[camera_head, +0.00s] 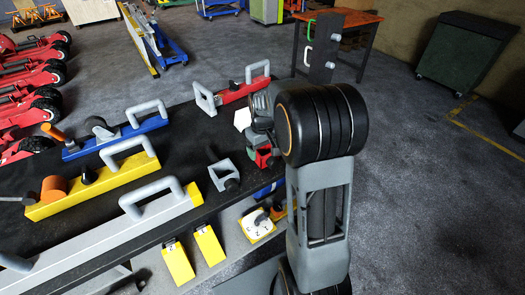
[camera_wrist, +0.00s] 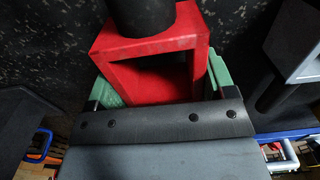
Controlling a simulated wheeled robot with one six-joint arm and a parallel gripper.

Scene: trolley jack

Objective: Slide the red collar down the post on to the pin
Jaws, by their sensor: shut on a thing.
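The red collar (camera_wrist: 150,52), a square hollow block with an open front, sits between the green-padded fingers of my gripper (camera_wrist: 165,85) in the wrist view. My gripper is shut on it. A black cylinder (camera_wrist: 142,14) adjoins the collar's far side; I cannot tell whether it passes through the collar. In the head view the collar shows as a small red patch (camera_head: 263,157) below my wrist, at the bench's right end, and my arm hides much of that area. I cannot make out the pin in either view.
A grey square block (camera_head: 222,175) with a black cylinder stands left of my gripper; it shows close by in the wrist view (camera_wrist: 298,42). Yellow (camera_head: 95,187), blue (camera_head: 120,138) and grey bars with handles lie on the black bench top (camera_head: 190,130). Open floor lies right of my arm.

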